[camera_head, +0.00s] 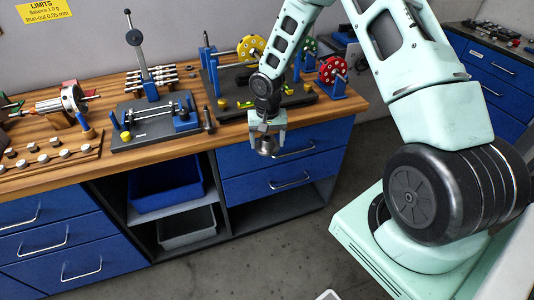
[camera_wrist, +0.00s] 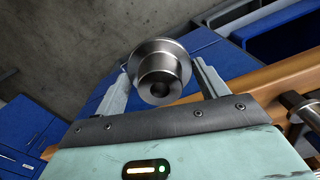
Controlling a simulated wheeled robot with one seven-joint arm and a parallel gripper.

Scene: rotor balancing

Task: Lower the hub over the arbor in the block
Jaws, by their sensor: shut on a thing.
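The steel hub (camera_head: 265,146) is a short metal piece with a wide flange and a narrower bored boss. My gripper (camera_head: 266,128) is shut on it and holds it in front of the workbench's front edge. In the wrist view the hub (camera_wrist: 163,72) sits between the two fingers, its bore facing the camera. A dark upright metal pin (camera_head: 208,120) stands near the bench's front edge, left of my gripper. A grey metal cylinder (camera_wrist: 302,106) shows at the right of the wrist view. I cannot tell for sure whether either is the arbor; no block is clear around them.
The wooden bench (camera_head: 228,133) has blue drawers below. A dark stand with coloured rotor wheels (camera_head: 250,47) is behind my gripper. A black plate with a tall dial post (camera_head: 143,65) stands to the left. Floor in front is clear.

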